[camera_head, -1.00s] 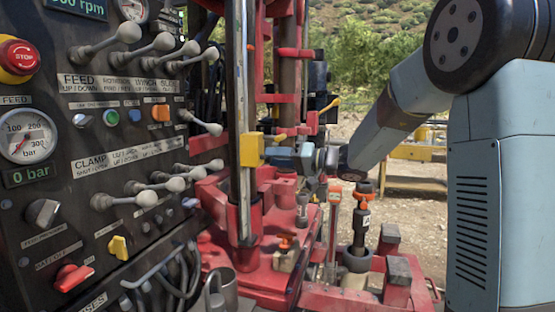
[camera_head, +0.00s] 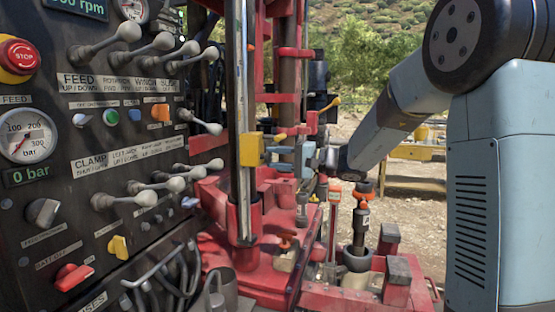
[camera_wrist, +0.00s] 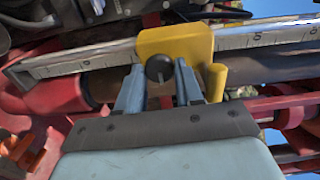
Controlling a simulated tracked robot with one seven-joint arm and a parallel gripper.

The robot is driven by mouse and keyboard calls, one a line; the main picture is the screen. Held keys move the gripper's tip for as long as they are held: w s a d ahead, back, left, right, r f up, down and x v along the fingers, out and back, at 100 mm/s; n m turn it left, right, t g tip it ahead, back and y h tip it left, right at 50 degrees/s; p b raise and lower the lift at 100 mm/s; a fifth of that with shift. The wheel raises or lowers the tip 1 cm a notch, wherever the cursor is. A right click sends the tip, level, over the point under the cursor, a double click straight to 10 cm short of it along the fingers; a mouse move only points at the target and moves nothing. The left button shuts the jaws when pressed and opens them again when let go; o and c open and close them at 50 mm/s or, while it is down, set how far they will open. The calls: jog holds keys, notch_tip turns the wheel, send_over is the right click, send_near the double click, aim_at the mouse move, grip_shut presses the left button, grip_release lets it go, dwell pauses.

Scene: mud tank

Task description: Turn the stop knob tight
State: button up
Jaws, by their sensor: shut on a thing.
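The stop knob (camera_wrist: 160,68) is a dark round knob on the face of a yellow stop block (camera_wrist: 196,44) in the wrist view. The yellow block (camera_head: 250,150) also shows in the head view, on an upright graduated metal rail (camera_head: 247,90). My gripper (camera_wrist: 158,84) has its two blue-grey fingers on either side of the knob and is shut on it. In the head view my gripper (camera_head: 275,151) reaches the block from the right. The knob is hidden there by the fingers.
A black control panel (camera_head: 105,215) with several grey levers stands at the left. Red rig frame parts (camera_head: 262,270) lie below and behind the rail. A tool with an orange collar (camera_head: 361,225) stands at the lower right, below my arm.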

jog(key=shift+w+d, duration=0.1)
jog(key=shift+d, duration=0.05)
dwell(0.3)
jog(key=o, duration=0.7)
jog(key=shift+f, duration=0.1)
jog(key=o, duration=0.3)
jog(key=v, duration=1.3)
jog(key=shift+d, duration=0.3)
